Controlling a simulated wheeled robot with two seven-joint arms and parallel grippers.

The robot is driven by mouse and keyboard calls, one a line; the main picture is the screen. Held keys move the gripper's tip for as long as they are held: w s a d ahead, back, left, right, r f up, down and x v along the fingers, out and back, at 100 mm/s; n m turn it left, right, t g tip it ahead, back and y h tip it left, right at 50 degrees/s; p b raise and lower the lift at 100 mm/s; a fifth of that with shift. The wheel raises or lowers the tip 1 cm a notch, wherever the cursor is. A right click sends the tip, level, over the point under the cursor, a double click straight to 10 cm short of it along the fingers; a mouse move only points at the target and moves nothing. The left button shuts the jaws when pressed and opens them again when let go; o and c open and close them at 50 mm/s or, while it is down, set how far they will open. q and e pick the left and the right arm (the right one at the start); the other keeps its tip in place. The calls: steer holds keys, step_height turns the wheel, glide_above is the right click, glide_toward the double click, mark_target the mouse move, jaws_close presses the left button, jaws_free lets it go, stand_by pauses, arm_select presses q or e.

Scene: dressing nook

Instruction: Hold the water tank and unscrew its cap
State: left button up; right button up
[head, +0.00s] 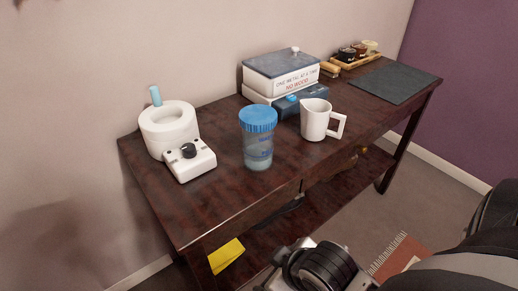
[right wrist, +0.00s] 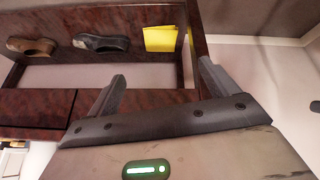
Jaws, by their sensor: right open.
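The water tank (head: 258,150) is a clear, bluish cylinder standing upright on the dark wooden table, near its front edge. Its ribbed blue cap (head: 258,119) sits on top. Nothing touches the tank. My right gripper (right wrist: 162,72) shows in the right wrist view with its two fingers spread and nothing between them. It faces the table's front and the lower shelf, and the tank is not in that view. Part of my right arm shows at the bottom right of the head view. My left gripper is in neither view.
A white device (head: 190,158) stands left of the tank, with a white mug (head: 315,119) to its right. A book-like box (head: 282,75) and a dark mat (head: 394,83) lie farther back. Shoes (right wrist: 100,43) and a yellow cloth (right wrist: 160,38) lie on the lower shelf.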

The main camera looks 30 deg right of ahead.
steer(key=w+d+r+n+t+h, duration=0.1)
steer(key=w+d+n+h, duration=0.1)
steer(key=d+n+h, duration=0.3)
steer(key=n+t+h, duration=0.1)
steer(key=n+t, duration=0.9)
steer(key=n, duration=1.3)
glide_toward(261, 156)
steer(key=shift+n+t, duration=0.3)
steer(key=shift+n, duration=0.2)
steer(key=x, duration=1)
steer(key=shift+d+f, duration=0.1)
steer(key=shift+f, duration=0.1)
steer(key=x, duration=0.4)
steer(key=shift+w+d, duration=0.1)
steer(key=shift+w, duration=0.1)
steer(key=shift+w+d+f, duration=0.1)
steer(key=shift+w, duration=0.1)
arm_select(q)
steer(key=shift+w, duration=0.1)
arm_select(e)
steer(key=c, duration=1.3)
